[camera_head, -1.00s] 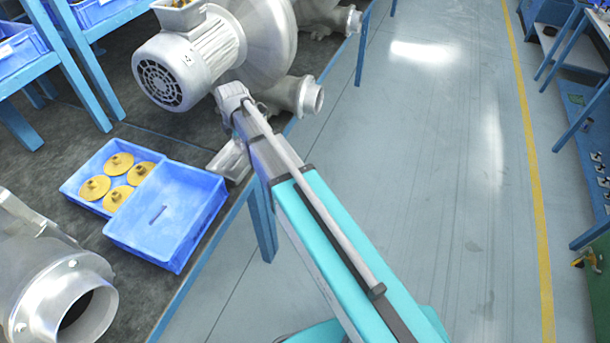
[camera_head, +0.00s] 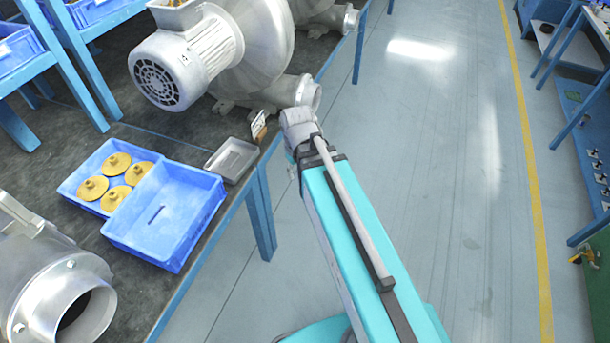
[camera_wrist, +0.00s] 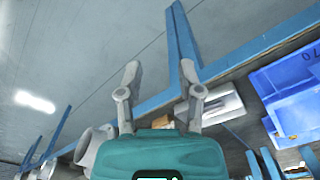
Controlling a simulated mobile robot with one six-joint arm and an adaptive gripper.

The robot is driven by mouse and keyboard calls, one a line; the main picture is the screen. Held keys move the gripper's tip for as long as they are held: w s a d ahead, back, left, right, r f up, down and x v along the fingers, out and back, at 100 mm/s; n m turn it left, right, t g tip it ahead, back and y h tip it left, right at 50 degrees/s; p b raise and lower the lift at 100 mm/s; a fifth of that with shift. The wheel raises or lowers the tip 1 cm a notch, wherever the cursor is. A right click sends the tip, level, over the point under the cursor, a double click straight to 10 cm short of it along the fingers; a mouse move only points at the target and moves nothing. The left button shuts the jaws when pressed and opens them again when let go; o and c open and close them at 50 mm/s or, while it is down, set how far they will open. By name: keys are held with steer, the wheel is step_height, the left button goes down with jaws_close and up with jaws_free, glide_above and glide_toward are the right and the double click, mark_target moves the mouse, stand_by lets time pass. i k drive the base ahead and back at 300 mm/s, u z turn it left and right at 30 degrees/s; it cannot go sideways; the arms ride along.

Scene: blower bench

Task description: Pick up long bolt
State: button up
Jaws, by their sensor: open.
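A thin dark shape (camera_head: 156,215) lies on the floor of the front blue bin (camera_head: 180,238) in the head view. It may be the long bolt, but it is too small to be sure. My gripper (camera_wrist: 158,78) is open and empty in the wrist view, its two fingers spread apart over the bench edge and floor. In the head view its fingers are mostly hidden by my arm, beside the bench edge and to the right of the grey tray. The blue bin also shows at the right of the wrist view (camera_wrist: 284,82).
A blue bin with several yellow discs (camera_head: 117,163) adjoins the front bin. Blower housings (camera_head: 190,62) stand behind and at front left (camera_head: 50,262).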

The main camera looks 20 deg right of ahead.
mark_target(161, 206)
steer(key=u, duration=2.2)
steer(key=k, duration=0.1)
steer(key=z, duration=0.95)
